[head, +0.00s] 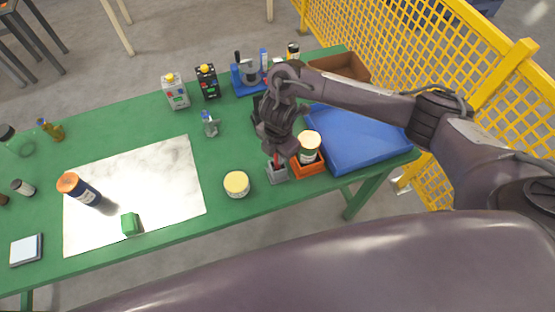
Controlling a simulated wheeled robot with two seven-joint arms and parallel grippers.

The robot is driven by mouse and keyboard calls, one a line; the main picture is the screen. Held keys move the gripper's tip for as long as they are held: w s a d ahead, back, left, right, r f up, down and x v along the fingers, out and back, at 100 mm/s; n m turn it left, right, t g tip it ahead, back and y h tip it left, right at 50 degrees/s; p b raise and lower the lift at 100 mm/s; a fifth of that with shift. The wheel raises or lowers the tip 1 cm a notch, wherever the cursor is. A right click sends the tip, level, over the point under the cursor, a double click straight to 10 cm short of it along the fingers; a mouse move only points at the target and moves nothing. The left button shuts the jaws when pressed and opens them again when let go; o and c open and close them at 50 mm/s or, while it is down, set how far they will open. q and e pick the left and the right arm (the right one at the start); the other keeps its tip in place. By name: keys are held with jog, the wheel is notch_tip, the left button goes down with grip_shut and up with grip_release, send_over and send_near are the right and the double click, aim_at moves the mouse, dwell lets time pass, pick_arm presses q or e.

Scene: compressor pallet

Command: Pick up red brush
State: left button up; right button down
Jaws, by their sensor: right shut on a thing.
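The red brush (277,160) is near the front edge of the green table, right of the middle. Only a short red piece shows below my right gripper (275,150), which points down and is shut on it. The rest of the brush is hidden by the gripper and by a small grey holder (277,175) just below. I cannot tell whether the brush is still inside the holder. My left gripper is not in view.
An orange-red bin (308,170) holding a green-labelled jar (309,143) stands close right of the holder. A blue tray (355,140) lies beyond it. A yellow-lidded tub (237,184) is to the left. Yellow mesh fencing (400,55) stands behind the table.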

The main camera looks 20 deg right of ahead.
jog(key=shift+r, duration=0.1)
notch_tip(320, 180, up, 9)
jog(key=p, duration=0.3)
jog(key=shift+w+r, duration=0.1)
jog(key=shift+r, duration=0.05)
notch_tip(320, 180, up, 11)
jog(key=shift+f, duration=0.3)
dwell(2.1)
